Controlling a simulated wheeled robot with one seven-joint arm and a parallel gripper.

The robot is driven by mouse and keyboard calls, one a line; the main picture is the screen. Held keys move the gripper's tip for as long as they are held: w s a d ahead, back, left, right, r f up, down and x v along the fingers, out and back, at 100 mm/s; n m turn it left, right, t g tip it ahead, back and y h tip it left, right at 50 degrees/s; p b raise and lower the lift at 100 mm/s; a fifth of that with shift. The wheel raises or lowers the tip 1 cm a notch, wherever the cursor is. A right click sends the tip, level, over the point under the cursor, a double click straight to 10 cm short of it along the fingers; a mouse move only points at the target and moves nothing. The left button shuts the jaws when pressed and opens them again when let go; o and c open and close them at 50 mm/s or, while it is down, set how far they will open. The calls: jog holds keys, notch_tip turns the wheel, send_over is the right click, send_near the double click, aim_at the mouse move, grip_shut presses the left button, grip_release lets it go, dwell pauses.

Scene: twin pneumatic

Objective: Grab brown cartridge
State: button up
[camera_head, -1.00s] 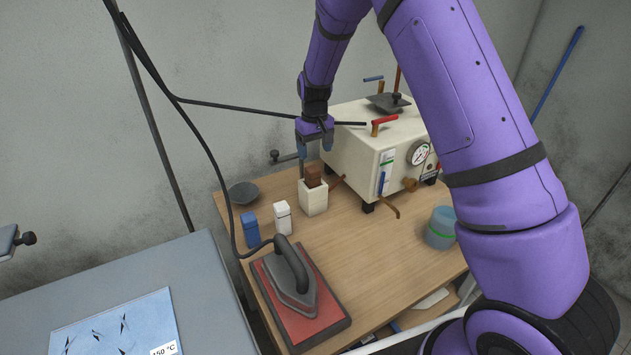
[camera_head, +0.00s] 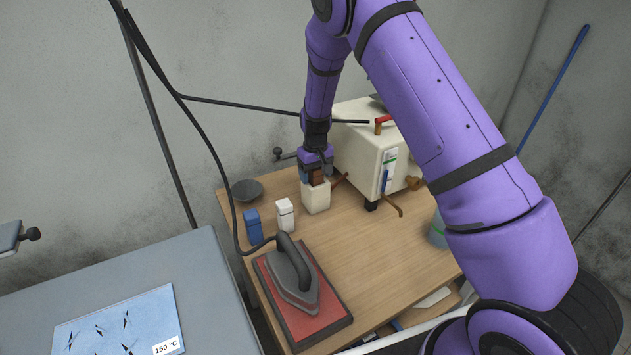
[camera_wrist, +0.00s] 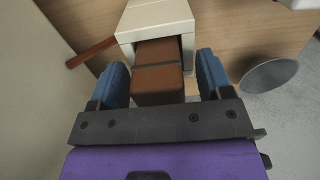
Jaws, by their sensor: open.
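The brown cartridge (camera_wrist: 158,80) stands in a cream holder (camera_head: 316,201), its upper part sticking out of the top. In the head view the cartridge (camera_head: 318,179) is partly covered by my gripper (camera_head: 316,176). In the wrist view my gripper (camera_wrist: 162,82) is open, with one blue finger on each side of the cartridge. A gap shows between each finger and the cartridge. The cream holder also shows in the wrist view (camera_wrist: 150,18), beyond the cartridge.
A cream machine (camera_head: 362,152) with a gauge side and levers stands close behind and right of the holder. A white block (camera_head: 285,216) and a blue block (camera_head: 253,227) stand to the left. An iron (camera_head: 293,277) rests on a red pad in front. A dark round dish (camera_head: 247,190) lies at back left.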

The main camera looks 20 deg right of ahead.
jog(key=c, duration=1.1)
